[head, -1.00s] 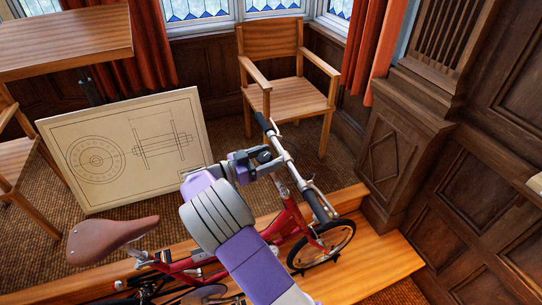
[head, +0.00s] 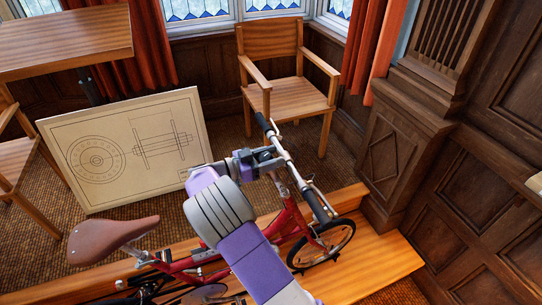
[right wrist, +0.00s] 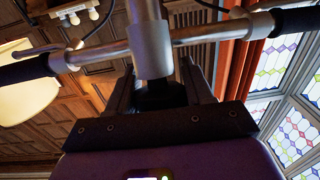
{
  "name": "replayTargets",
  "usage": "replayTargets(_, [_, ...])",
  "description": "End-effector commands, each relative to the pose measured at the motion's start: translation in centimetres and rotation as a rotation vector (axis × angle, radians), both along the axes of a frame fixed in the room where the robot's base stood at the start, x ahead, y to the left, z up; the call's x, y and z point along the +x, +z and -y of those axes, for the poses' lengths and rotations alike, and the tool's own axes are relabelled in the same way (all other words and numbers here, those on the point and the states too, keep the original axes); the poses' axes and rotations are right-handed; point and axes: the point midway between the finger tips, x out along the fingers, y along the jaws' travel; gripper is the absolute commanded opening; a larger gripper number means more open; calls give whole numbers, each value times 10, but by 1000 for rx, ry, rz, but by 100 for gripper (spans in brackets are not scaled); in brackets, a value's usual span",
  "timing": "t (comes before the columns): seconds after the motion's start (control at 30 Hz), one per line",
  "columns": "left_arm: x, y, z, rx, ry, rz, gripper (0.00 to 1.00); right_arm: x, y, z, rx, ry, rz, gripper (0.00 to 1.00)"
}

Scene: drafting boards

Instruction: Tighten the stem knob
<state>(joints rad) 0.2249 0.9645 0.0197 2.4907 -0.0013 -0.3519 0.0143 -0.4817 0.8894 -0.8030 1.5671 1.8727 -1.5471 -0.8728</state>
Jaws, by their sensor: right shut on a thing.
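A red bicycle (head: 292,222) stands on the wooden platform, its handlebar (head: 289,165) running from upper left to lower right. The dark stem knob (head: 265,155) is at the stem, just left of the bar. My right gripper (head: 263,159) is shut on it, with its arm coming up from below. In the right wrist view the black knob (right wrist: 160,97) sits between the two fingers, below the silver stem (right wrist: 150,45). The fingers hide part of the knob. My left gripper is not in view.
A wooden armchair (head: 290,92) stands behind the handlebar. A drawing board (head: 75,180) leans at the left, beyond the brown saddle (head: 113,238). Dark panelling (head: 395,160) is to the right of the front wheel (head: 322,247).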

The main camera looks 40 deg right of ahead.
Motion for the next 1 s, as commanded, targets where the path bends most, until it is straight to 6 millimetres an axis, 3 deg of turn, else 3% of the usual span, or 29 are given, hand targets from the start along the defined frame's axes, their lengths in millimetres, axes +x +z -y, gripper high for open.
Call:
replayTargets(0.3, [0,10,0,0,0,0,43,-3,1,-1,-20,-186,65,21])
replayTargets(0.63, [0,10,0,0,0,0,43,-4,1,-1,-23,-201,70,21])
replayTargets(0.67, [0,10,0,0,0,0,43,-4,1,-1,-23,-200,70,52])
replayTargets(0.7, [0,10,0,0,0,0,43,-4,1,-1,-22,-200,70,59])
replayTargets(0.8, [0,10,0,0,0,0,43,-4,1,-1,-22,-200,70,72])
replayTargets(1.0, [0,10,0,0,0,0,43,-4,0,-1,-22,-200,69,72])
